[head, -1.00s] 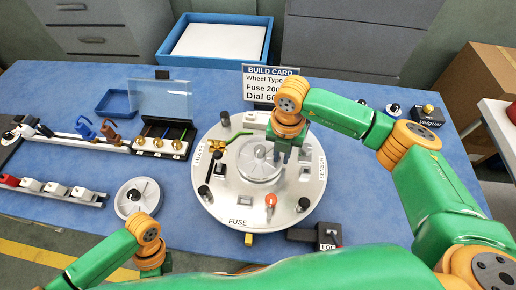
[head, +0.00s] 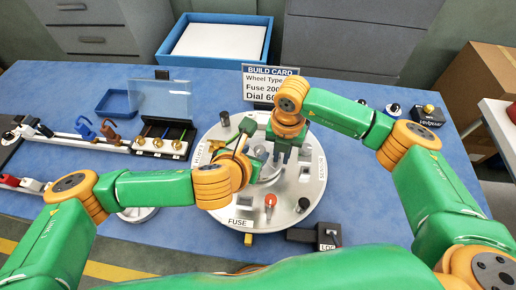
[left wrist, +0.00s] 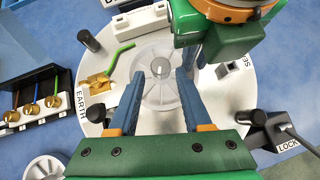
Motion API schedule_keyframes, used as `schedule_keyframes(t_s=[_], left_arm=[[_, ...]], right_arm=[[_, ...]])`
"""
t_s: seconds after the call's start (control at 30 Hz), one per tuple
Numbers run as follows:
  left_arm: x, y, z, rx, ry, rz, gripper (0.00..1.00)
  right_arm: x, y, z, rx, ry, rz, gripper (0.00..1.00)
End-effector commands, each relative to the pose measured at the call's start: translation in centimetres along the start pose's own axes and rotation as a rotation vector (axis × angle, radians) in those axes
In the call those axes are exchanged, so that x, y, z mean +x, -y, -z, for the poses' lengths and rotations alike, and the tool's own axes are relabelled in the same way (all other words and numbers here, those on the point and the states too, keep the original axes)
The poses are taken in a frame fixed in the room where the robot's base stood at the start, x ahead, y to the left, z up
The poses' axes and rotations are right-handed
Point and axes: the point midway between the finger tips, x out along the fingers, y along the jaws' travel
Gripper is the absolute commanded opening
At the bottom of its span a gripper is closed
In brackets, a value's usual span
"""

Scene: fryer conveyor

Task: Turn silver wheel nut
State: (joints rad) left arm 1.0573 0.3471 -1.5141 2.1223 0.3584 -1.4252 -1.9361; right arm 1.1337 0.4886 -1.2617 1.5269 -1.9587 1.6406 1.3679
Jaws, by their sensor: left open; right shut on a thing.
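The silver nut (left wrist: 160,68) shows at the middle of the grey spoked wheel (left wrist: 160,95) in the left wrist view. The wheel lies flat on the round plate (head: 305,200). My left gripper (left wrist: 158,78) is open, its two fingers pointing at the wheel, one on each side of the nut and apart from it in the picture. My right gripper (head: 282,154) points down at the wheel's far right edge and is shut, seemingly on the wheel's rim; its fingertips are partly hidden. In the head view my left arm covers much of the wheel and the nut.
The plate carries black posts, a green lever (left wrist: 121,54), a red-topped knob (head: 270,201) and a fuse area. A lock box (head: 328,236) stands at front right. A build card (head: 270,82) stands behind. Part racks (head: 100,140) and a blue tray (head: 115,103) are at left.

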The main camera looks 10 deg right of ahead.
Motion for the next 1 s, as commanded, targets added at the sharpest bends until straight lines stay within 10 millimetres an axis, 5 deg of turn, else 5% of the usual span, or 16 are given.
schedule_keyframes(t_s=[0.2, 0.5, 0.7, 1.0], left_arm=[[3.5, 0.0, 0.0, -0.002, -0.001, 0.0, 0.49], [4.1, 0.0, 0.0, -0.002, -0.001, 0.0, 0.49], [4.0, 0.0, 0.0, -0.003, -0.001, 0.0, 0.0], [4.1, -0.1, 0.1, 0.016, -0.003, 0.018, 0.0]], right_arm=[[0.1, 0.0, 0.1, -0.002, -0.004, 0.002, 0.0], [0.1, 0.0, 0.1, -0.002, -0.004, 0.002, 0.0], [0.1, 0.0, 0.1, -0.002, -0.004, 0.002, 0.0], [0.1, 0.1, 0.1, -0.002, -0.003, 0.003, 0.0]])
